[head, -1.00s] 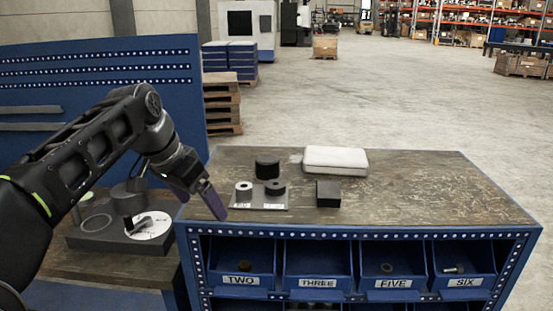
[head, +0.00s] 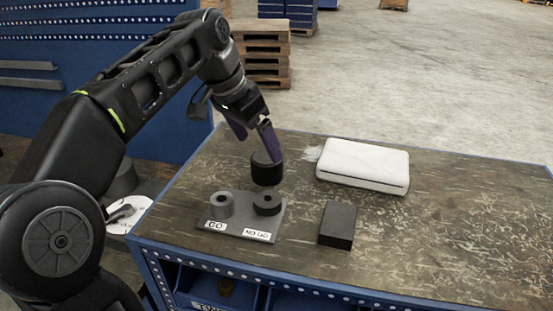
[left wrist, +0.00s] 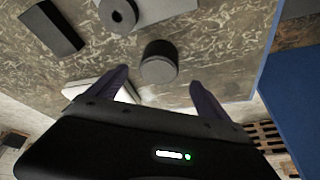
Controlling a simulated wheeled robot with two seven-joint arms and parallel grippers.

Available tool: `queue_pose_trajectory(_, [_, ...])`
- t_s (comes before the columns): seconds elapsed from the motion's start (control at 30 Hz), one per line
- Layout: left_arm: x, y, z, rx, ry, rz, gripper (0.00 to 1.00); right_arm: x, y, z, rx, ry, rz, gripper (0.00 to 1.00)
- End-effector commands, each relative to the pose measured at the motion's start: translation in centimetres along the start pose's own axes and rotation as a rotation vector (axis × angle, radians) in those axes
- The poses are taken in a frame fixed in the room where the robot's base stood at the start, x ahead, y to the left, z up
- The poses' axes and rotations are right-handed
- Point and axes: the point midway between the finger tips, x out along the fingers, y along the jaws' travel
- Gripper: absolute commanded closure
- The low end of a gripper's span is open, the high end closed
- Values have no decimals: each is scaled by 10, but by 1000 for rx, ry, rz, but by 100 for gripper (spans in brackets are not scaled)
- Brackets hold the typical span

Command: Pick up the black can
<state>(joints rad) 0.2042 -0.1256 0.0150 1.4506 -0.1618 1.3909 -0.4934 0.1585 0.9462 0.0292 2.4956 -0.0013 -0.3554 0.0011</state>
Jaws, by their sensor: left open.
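The black can (head: 267,174) is a short dark cylinder standing upright on the worn tabletop, behind the gauge plate. It also shows in the left wrist view (left wrist: 159,66), just beyond the fingertips and between their lines. My left gripper (head: 256,144) is open and empty, with its purple fingers above and close to the can in the head view. One finger overlaps the can's top edge there, and I cannot tell whether it touches. The fingers also show in the left wrist view (left wrist: 158,84). My right gripper is not in view.
A black block (head: 337,225) and a white case (head: 362,165) stand to the right. The tabletop's right side is clear.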

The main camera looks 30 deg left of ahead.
Motion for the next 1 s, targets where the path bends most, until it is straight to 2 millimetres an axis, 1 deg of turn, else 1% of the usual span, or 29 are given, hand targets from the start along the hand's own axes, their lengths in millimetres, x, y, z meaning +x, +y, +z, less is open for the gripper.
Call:
queue_pose_trajectory(0.2, [2, 0, 0, 0, 0, 0, 10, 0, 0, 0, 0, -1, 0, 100])
queue_pose_trajectory(0.47, [25, 0, 0, 0, -1, 1, 10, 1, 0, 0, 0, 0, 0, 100])
queue_pose_trajectory(0.8, [28, 0, 0, 0, 0, 0, 10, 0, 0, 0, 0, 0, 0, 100])
queue_pose_trajectory(0.87, [32, 1, 0, 0, -2, 1, 10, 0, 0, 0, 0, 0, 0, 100])
queue_pose_trajectory(1.0, [50, 1, 1, -1, -4, 1, 10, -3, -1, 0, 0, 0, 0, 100])
